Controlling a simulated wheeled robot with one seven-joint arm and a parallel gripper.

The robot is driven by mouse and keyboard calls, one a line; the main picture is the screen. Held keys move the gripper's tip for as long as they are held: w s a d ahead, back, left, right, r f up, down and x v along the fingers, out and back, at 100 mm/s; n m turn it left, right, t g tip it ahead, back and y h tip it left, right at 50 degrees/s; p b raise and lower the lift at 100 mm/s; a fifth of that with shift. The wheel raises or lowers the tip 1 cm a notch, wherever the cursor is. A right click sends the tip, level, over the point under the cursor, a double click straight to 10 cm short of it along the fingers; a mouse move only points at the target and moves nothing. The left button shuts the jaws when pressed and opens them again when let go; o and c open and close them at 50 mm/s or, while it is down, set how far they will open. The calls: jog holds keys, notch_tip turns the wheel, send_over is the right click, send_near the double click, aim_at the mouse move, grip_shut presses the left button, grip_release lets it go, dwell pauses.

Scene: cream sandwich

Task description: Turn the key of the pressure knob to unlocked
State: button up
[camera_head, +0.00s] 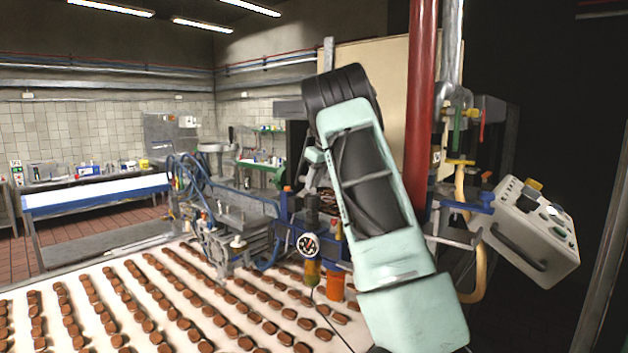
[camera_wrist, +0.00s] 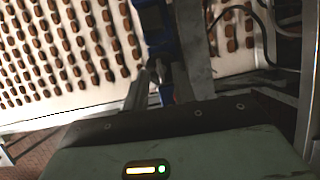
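A pressure unit with a round white-faced gauge (camera_head: 309,245) and a yellowish bowl (camera_head: 312,272) stands at the far side of the conveyor in the head view. My arm rises just right of it, and its links hide most of my gripper. In the wrist view my gripper (camera_wrist: 160,92) shows as dark grey parts beyond its pale green housing. A dark blue part (camera_wrist: 155,25) and a small silvery piece lie in line with it. I cannot tell whether they touch the gripper. The key is too small and dark to make out, and the finger gap is unclear.
A white conveyor (camera_head: 60,275) with rows of brown biscuits fills the lower left. A red pipe (camera_head: 421,100) stands right of my arm. A grey control box (camera_head: 530,235) is at the right.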

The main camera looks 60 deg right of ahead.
jog(key=shift+w+f, duration=0.25)
jog(key=shift+f, duration=0.35)
grip_shut()
jog(key=shift+d, duration=0.1)
jog(key=n+y, duration=0.1)
jog(key=n, duration=0.2)
jog(key=n+y, duration=0.1)
jog(key=n, duration=0.1)
jog(key=shift+d+n, duration=0.2)
jog(key=shift+n, duration=0.2)
jog(key=shift+n+g+y, duration=0.6)
jog(key=shift+n+y, duration=0.2)
jog(key=shift+n, duration=1.4)
